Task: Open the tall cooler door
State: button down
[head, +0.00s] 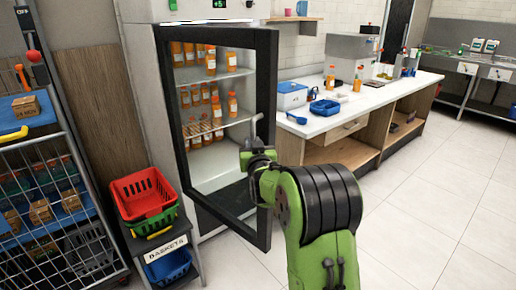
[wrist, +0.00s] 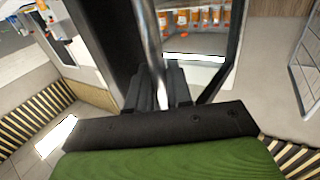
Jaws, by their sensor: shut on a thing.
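The tall cooler (head: 210,9) stands left of centre in the head view, with a white body and a small lit display. Its black-framed glass door (head: 267,90) appears partly open, its right edge swung out toward me. Orange bottles (head: 211,62) show on the shelves inside. The metal door handle (head: 256,127) is on the door's right side. My gripper (head: 259,153) is shut on the handle. In the wrist view the handle (wrist: 151,40) rises as an upright bar between the dark fingers (wrist: 160,88). My arm hides part of the door's right edge.
A basket stand (head: 167,243) with red, green and blue baskets is close by the door's left side. A wire cart (head: 60,215) stands further left. A white counter (head: 350,106) is at the right. The tiled floor (head: 430,190) at right is clear.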

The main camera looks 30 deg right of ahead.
jog(key=shift+w+a+r, duration=0.15)
jog(key=shift+a+r, duration=0.05)
jog(key=shift+a, duration=0.2)
jog(key=c, duration=1.3)
grip_release()
jog(key=shift+o, duration=0.6)
jog(key=shift+w+a+f, duration=0.1)
jog(key=shift+w+f, duration=0.1)
jog(key=shift+s+d, duration=0.15)
jog(key=shift+d, duration=0.1)
jog(key=v, duration=1.5)
jog(key=shift+s+b, duration=0.3)
jog(key=shift+s, duration=0.05)
jog(key=shift+a, duration=0.1)
